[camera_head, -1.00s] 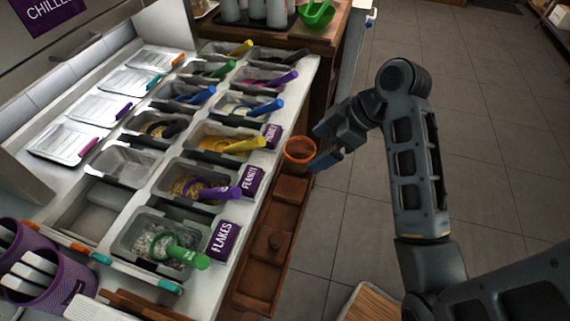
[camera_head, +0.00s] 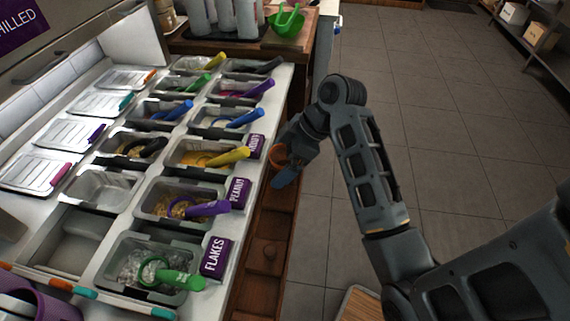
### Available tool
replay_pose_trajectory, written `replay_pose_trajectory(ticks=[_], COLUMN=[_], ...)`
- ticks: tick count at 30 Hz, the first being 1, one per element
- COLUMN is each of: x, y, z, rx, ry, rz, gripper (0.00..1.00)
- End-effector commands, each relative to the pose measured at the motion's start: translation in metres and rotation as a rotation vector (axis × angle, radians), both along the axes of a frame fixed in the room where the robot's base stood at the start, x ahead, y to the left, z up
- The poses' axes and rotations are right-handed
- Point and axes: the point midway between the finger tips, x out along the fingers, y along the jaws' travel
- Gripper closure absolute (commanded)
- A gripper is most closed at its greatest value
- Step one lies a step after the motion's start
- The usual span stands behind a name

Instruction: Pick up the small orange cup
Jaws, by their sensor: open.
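The small orange cup (camera_head: 277,155) stands by the wooden ledge at the right edge of the toppings counter. Only its left part shows; my gripper covers the rest. My gripper (camera_head: 279,168) is at the cup, with a blue-tipped finger in front of its lower right side. The jaws are open. The other finger is hard to make out, so I cannot tell whether the cup lies fully between the fingers or touches them.
The counter holds rows of topping bins with colored scoops, such as a purple scoop (camera_head: 207,208). A FLAKES label (camera_head: 215,257) stands close to the wooden ledge (camera_head: 262,255). A green bowl (camera_head: 287,22) sits at the back. Open tiled floor (camera_head: 450,130) lies to the right.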

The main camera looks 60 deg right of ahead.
Motion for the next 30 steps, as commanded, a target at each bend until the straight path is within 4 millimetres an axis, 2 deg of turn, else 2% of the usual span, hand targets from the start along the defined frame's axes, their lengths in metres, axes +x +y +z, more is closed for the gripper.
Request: replay_pose_trajectory(ticks=[7,23,30], x=[0.0008,0.0007,0.0009], y=[0.0006,0.0004,0.0005], z=[-0.0022,-0.0018,-0.0015], rx=[0.000,0.000,0.000], ry=[0.000,0.000,0.000], rz=[0.000,0.000,0.000], gripper=[0.00,0.50,0.51])
